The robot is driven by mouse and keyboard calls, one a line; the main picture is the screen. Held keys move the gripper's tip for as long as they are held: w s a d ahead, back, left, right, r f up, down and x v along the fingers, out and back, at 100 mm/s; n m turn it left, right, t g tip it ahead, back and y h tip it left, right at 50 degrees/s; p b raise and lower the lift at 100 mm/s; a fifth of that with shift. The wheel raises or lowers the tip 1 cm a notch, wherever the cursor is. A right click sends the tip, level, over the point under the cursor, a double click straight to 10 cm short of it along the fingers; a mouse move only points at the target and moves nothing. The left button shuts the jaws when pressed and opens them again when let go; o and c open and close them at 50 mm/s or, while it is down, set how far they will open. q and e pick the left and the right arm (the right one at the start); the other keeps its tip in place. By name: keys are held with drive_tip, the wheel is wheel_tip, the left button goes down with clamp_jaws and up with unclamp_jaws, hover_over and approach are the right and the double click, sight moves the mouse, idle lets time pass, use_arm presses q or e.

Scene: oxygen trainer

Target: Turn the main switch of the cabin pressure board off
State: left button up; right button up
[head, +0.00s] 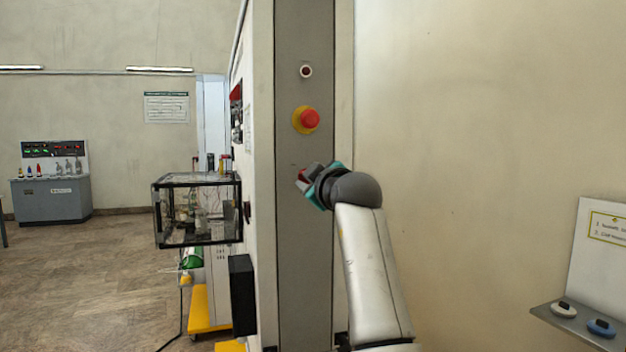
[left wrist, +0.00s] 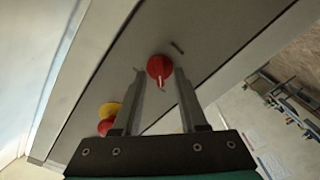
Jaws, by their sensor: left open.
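The main switch appears to be a red rotary knob (left wrist: 156,66) with a white pointer line, set on the narrow grey end face of the board (head: 290,250). In the head view only a small red bit of the knob (head: 302,175) shows beside my gripper, which hides the rest. My left gripper (head: 308,184) is in front of that face. In the left wrist view the open fingers of my left gripper (left wrist: 160,76) stand one on each side of the knob, with gaps. I cannot tell whether the tips touch the panel. My right gripper is not in view.
A red mushroom button on a yellow base (head: 308,119) sits above the knob, below a small round lamp (head: 306,71). A glass case (head: 197,210) stands out at left. A shelf (head: 570,326) with small items is at lower right.

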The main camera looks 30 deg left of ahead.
use_arm(q)
drive_tip(key=b+v, duration=0.2)
drive_tip(key=v, duration=1.3)
drive_tip(key=shift+s+d, duration=0.1)
